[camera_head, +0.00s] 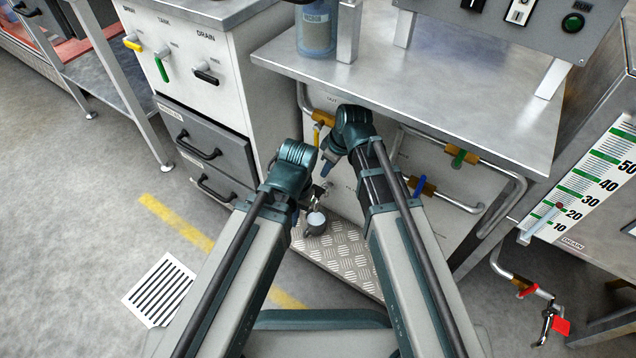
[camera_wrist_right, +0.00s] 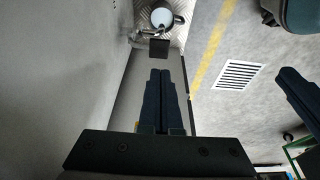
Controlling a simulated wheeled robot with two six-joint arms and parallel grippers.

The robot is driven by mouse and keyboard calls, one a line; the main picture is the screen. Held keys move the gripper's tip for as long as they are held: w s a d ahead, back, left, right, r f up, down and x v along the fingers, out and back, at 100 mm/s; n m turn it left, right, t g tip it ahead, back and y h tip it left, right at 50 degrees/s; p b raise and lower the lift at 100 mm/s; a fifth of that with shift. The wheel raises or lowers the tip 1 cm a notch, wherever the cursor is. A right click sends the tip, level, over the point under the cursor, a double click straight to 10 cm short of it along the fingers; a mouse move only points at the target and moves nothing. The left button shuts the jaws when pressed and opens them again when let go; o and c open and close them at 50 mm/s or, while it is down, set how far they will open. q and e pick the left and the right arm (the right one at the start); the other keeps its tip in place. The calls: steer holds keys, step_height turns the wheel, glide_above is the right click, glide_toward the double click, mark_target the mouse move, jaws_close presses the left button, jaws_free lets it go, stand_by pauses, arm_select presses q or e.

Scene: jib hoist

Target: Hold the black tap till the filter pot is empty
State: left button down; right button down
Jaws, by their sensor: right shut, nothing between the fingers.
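The black tap's square handle (camera_wrist_right: 158,48) shows in the right wrist view, just beyond my right fingertips; I cannot tell whether they touch. Its metal spout (camera_head: 318,190) shows low between my arms. My right gripper (camera_head: 327,168) is shut and empty, pointing down; its closed fingers fill the middle of the wrist view (camera_wrist_right: 160,75). A small pot (camera_head: 316,223) with a pale round top stands below the spout, also in the wrist view (camera_wrist_right: 162,17). A clear bluish vessel (camera_head: 317,30), possibly the filter pot, stands on the bench; its level is unclear.
A steel bench (camera_head: 430,95) overhangs pipes with yellow, green (camera_head: 459,158) and blue valves. A white cabinet (camera_head: 190,60) with yellow, green and black handles stands left. A scaled tank with a red tap (camera_head: 526,291) stands right. The left floor is clear.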

mark_target(318, 192)
steer(key=shift+f, duration=0.1)
steer(key=b+x, duration=0.9)
steer(key=x, duration=0.1)
steer(key=shift+b, duration=0.35)
steer(key=shift+s, duration=0.1)
